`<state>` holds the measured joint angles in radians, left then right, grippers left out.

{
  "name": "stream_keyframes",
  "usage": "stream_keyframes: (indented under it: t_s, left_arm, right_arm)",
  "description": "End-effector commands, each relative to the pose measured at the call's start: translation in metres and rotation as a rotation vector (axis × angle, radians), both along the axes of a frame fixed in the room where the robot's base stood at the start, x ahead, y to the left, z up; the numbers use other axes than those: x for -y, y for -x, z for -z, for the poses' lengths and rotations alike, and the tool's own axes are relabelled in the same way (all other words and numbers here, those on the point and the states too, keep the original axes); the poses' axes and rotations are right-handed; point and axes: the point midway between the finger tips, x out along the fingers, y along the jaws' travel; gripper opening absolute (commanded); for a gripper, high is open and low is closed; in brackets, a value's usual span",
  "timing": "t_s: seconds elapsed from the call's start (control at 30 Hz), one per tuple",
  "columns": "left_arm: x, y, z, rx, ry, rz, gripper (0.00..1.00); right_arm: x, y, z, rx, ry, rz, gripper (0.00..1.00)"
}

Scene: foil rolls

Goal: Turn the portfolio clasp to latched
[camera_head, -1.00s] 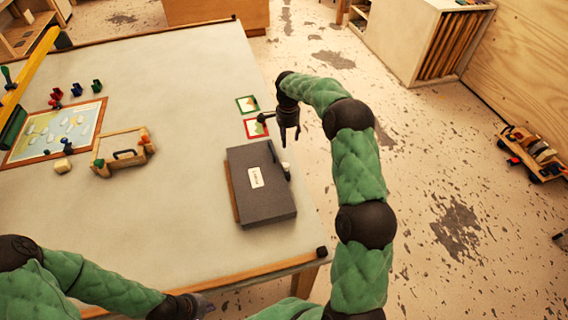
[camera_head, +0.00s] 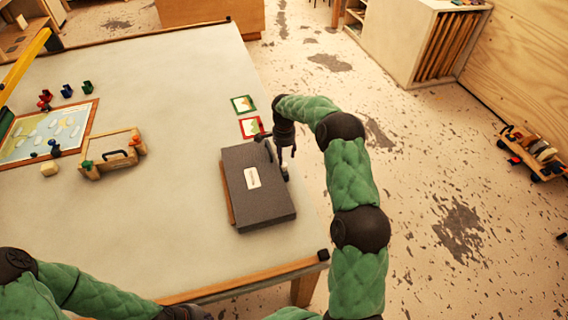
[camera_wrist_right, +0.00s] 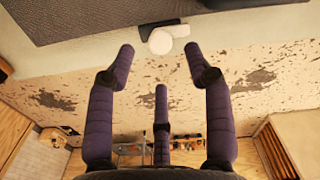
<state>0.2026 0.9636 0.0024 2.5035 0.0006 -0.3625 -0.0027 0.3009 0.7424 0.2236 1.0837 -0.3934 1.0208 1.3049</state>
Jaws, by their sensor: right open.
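The dark grey portfolio (camera_head: 262,205) with a white label lies on the table near its right edge. Its clasp, a pale round knob (camera_head: 286,171) on a dark bar, sits on the right side. The knob (camera_wrist_right: 160,42) shows in the right wrist view, with the dark bar behind it. My right gripper (camera_head: 287,160) is open and empty, its fingers close to the clasp. In the wrist view the knob is ahead, between the two upper fingertips; contact is not clear. My left arm ends at the bottom edge (camera_head: 185,312), where its gripper is mostly cut off.
Two picture cards, green-edged (camera_head: 243,104) and red-edged (camera_head: 250,127), lie behind the portfolio. A wooden box with a handle (camera_head: 113,153), a framed picture board (camera_head: 45,132) and small coloured pieces are at left. The table between is clear. Floor lies right of the table edge.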

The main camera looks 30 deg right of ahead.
Motion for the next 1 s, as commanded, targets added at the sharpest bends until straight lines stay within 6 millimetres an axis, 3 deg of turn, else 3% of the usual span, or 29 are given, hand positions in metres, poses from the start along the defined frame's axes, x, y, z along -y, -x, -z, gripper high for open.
stream_keyframes:
  t_s: [0.1,0.3,0.7,0.73,0.9,1.0]
  left_arm:
    - [0.000,0.000,0.003,0.000,0.000,0.000,0.00]
    - [0.000,0.000,0.004,0.000,0.000,0.000,0.00]
    - [0.000,0.000,0.005,0.000,0.000,0.000,0.00]
    - [0.000,0.000,0.005,0.000,0.000,0.000,0.00]
    - [0.000,0.000,0.005,0.000,0.000,0.000,0.00]
    - [0.000,0.000,0.005,0.000,0.000,0.000,0.00]
  right_arm:
    - [0.000,0.000,0.022,-0.002,0.000,0.000,0.52]
    - [0.001,0.000,0.043,0.000,0.001,0.001,0.52]
    - [0.001,0.000,0.051,0.000,0.001,0.001,0.52]
    - [0.000,0.000,0.051,0.000,0.001,0.001,0.50]
    - [0.000,0.000,0.050,0.000,0.001,0.001,0.02]
    - [0.000,0.000,0.050,0.000,0.001,0.001,0.00]
